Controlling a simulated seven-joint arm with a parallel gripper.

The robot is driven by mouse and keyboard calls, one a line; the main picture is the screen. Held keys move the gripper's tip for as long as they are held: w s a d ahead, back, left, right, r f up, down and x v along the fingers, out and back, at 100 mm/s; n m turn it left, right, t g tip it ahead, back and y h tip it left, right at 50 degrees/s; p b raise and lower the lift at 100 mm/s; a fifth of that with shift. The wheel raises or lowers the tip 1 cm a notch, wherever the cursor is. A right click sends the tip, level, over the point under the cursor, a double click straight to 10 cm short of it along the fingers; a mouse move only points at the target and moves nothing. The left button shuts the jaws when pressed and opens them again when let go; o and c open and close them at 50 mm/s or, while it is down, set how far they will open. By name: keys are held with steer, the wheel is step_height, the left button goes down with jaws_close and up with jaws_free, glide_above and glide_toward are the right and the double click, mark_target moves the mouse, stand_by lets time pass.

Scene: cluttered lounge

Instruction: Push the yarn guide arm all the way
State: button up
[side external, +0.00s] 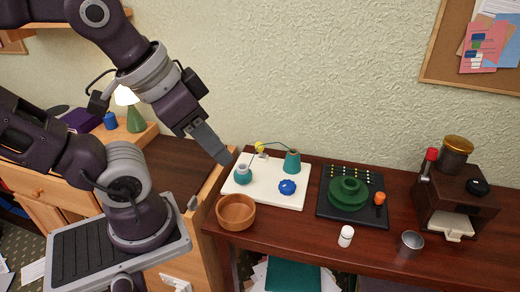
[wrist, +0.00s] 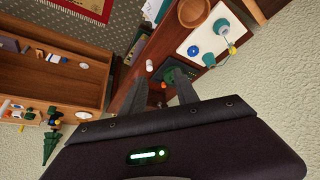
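A white board (side external: 264,193) lies at the left end of the dark desk. It carries a teal rounded piece (side external: 243,177), a teal cone (side external: 292,163), a blue knob (side external: 287,187) and a thin bent wire arm (side external: 272,144) with a yellow piece (side external: 259,147) near the cone. The wire looks like the yarn guide arm. The board also shows in the wrist view (wrist: 207,36). My gripper (side external: 224,160) is above and left of the board, apart from it. In the wrist view its two fingers (wrist: 160,80) stand apart with nothing between them.
A wooden bowl (side external: 236,212) sits at the board's front left. To the right are a black board (side external: 332,208) with a green spool (side external: 348,190), an orange-handled tool (side external: 380,198), a white bottle (side external: 346,236), a metal cup (side external: 410,244) and a brown machine (side external: 455,200).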

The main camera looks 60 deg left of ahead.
steer(key=shift+o, duration=1.3)
steer(key=w+a+r+n+g, duration=0.1)
steer(key=w+a, duration=0.3)
steer(key=w, duration=0.6)
steer(key=shift+w+a+r+n+g+y, duration=0.2)
steer(key=shift+a+n+g+y, duration=0.15)
steer(key=shift+n, duration=0.15)
steer(key=n+g, duration=0.4)
steer(key=g, duration=0.1)
glide_above(260, 143)
steer(key=shift+y, duration=0.25)
steer(key=f, duration=1.4)
steer(key=d+f, duration=0.1)
steer(key=f, duration=0.7)
steer(key=shift+w+f, duration=0.1)
steer(key=f, duration=0.4)
steer(key=a+f, duration=0.1)
steer(key=f, duration=0.2)
steer(key=shift+s, duration=0.25)
jaws_close()
